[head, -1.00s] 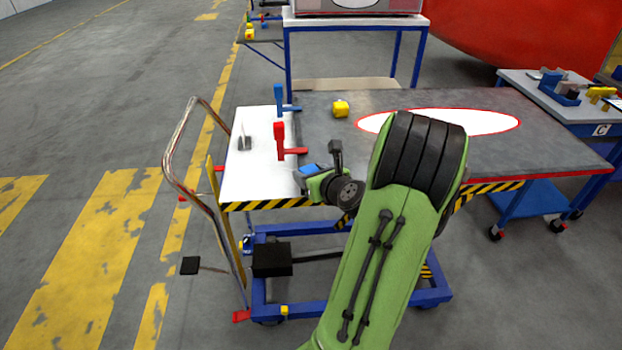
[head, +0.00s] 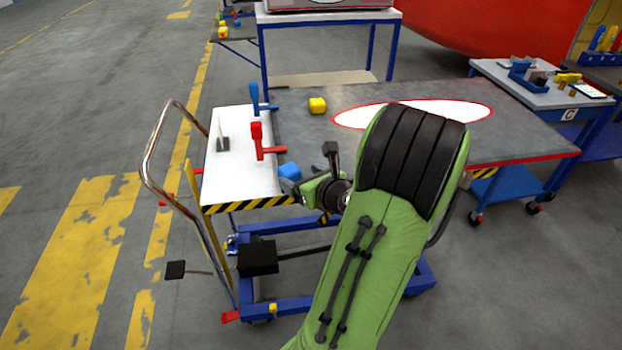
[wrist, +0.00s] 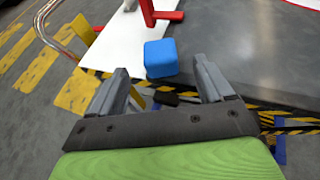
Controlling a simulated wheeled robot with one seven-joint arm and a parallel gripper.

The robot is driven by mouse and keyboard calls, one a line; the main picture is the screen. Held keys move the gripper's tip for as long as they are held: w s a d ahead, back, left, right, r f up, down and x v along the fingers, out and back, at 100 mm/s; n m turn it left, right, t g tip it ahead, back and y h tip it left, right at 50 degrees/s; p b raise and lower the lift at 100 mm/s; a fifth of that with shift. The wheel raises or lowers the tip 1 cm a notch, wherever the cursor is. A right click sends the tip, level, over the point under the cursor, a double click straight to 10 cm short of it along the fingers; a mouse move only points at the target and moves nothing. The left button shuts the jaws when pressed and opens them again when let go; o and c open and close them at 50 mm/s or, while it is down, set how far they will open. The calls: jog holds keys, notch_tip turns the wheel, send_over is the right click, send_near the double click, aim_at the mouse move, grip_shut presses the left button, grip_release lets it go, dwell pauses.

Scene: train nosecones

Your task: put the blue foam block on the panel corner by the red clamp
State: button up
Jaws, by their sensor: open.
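The blue foam block (head: 289,170) sits on the near left corner of the grey panel (head: 400,140), just in front of the red clamp (head: 262,142). In the wrist view the block (wrist: 161,58) stands beyond my open gripper (wrist: 164,78), with the red clamp (wrist: 150,12) behind it. My gripper (head: 288,188) is on the near side of the block, and its fingers do not hold it. In the wrist view a gap shows between the fingers and the block. The head view hides part of the fingers behind the wrist.
A blue clamp (head: 258,98) stands behind the red one. The white cart top (head: 230,180) has a striped front edge and a metal push handle (head: 150,150) at left. A side table (head: 500,70) stands at right.

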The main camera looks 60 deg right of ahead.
jog(key=b+v, duration=0.2)
jog(key=v, duration=0.3)
jog(key=w+a+f+n+g+y, duration=0.1)
jog(key=w+a+n+g+y, duration=0.2)
jog(key=a+n, duration=0.55)
jog(key=w+a+f+n+y, duration=0.1)
jog(key=w+a+n+y, duration=0.25)
jog(key=a+n, duration=0.5)
jog(key=s+a+r+n+g, duration=0.1)
jog(key=s+a+n, duration=0.3)
jog(key=n, duration=0.8)
jog(key=s+a+r+n+g, duration=0.2)
jog(key=s+a+n, duration=0.3)
jog(key=a+n, duration=0.4)
jog(key=r+n, duration=0.1)
jog(key=n, duration=0.2)
jog(key=shift+a+g, duration=0.25)
jog(key=shift+g, duration=0.05)
jog(key=shift+h, duration=0.25)
